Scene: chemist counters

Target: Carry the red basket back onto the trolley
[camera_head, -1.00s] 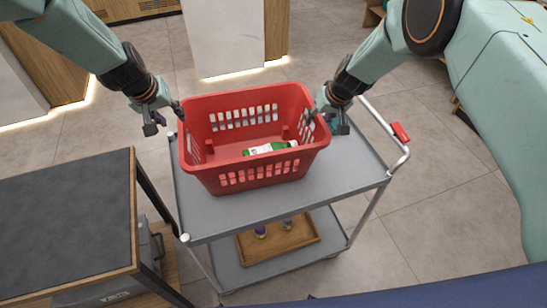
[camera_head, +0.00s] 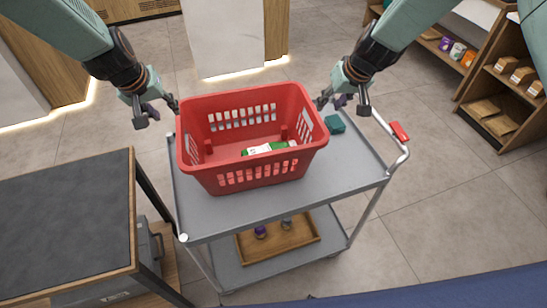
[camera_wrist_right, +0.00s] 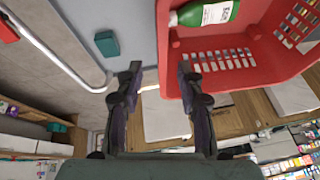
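The red basket (camera_head: 255,177) stands upright on the top shelf of the grey trolley (camera_head: 335,180). A green bottle with a white label (camera_head: 270,148) lies inside it; the bottle also shows in the right wrist view (camera_wrist_right: 208,13). My left gripper (camera_head: 157,113) is open just left of the basket's rim, with nothing between its fingers. My right gripper (camera_head: 341,105) is open at the basket's right rim. In the right wrist view its fingers (camera_wrist_right: 158,75) are apart and one overlaps the red wall (camera_wrist_right: 165,50); I cannot tell whether it touches.
A small teal box (camera_head: 334,124) lies on the trolley top, right of the basket. A dark-topped table (camera_head: 70,215) stands close at the left. A wooden tray (camera_head: 305,240) with small items is on the lower shelf. Stocked shelves (camera_head: 500,90) stand at the right.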

